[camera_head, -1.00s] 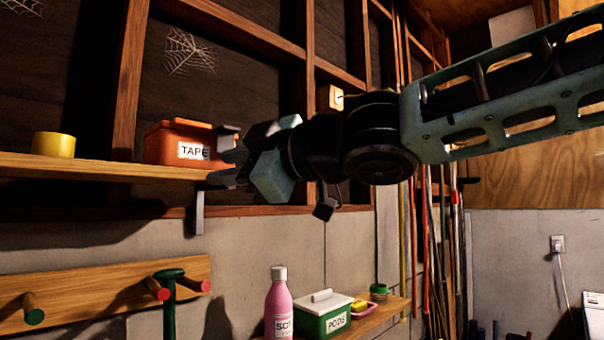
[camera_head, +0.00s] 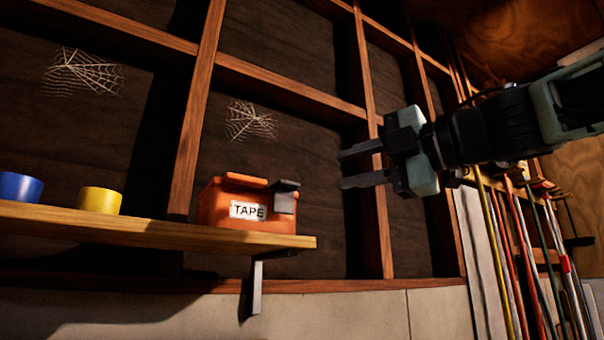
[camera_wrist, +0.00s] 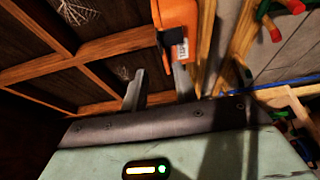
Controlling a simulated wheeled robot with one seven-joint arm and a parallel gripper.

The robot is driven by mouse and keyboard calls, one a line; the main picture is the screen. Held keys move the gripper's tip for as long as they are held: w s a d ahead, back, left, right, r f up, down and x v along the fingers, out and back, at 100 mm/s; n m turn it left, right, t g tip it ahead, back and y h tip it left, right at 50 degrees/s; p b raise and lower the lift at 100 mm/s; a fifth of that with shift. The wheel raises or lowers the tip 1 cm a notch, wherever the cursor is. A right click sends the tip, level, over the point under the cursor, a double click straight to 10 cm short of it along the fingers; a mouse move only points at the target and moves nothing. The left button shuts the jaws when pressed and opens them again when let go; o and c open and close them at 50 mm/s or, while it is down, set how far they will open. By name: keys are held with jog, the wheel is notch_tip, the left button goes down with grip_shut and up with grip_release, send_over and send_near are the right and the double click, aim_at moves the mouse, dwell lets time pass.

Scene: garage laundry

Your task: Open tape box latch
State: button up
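The orange tape box (camera_head: 228,206) sits on the wooden shelf, with a white TAPE label on its front. A grey latch (camera_head: 285,195) is at the right end of that front, its upper part sticking out from the lid. My gripper (camera_head: 343,168) is to the right of the box, apart from it, pointing left with its two fingers spread and nothing between them. In the wrist view the box (camera_wrist: 178,22) is at the top, its dark latch (camera_wrist: 168,50) just beyond the open fingers (camera_wrist: 160,86). The inside of the box is hidden.
The wooden shelf (camera_head: 160,232) ends just right of the box, with a metal bracket (camera_head: 256,285) beneath. Yellow (camera_head: 99,200) and blue (camera_head: 20,187) cylinders stand left of the box. Wall studs (camera_head: 370,150) are behind my gripper. Long-handled tools (camera_head: 515,260) stand at the right.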

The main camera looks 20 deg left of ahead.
aim_at(292, 183)
jog(key=p+x, duration=0.3)
jog(key=x, duration=0.7)
jog(key=shift+a+p, duration=0.15)
jog(key=shift+p, duration=0.2)
grip_shut()
